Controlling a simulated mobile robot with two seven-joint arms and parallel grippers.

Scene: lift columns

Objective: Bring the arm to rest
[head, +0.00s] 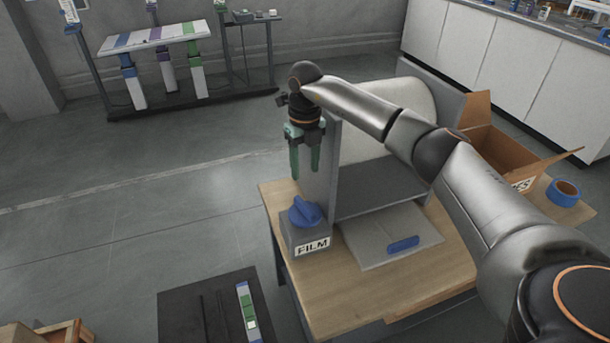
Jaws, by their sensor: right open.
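My right arm comes in from the lower right and reaches across the wooden table (350,306). My right gripper (305,172) points down with its green fingers apart and nothing between them. It hangs above the blue knob (304,211) on the grey box labelled FILM (310,240), clear of the knob. My left gripper is not in view.
A grey upright machine (382,185) stands on the table behind the arm. A grey plate with a blue handle (403,244), an open cardboard box (500,145) and blue tape (563,192) are nearby. A black platform (205,310) stands lower left.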

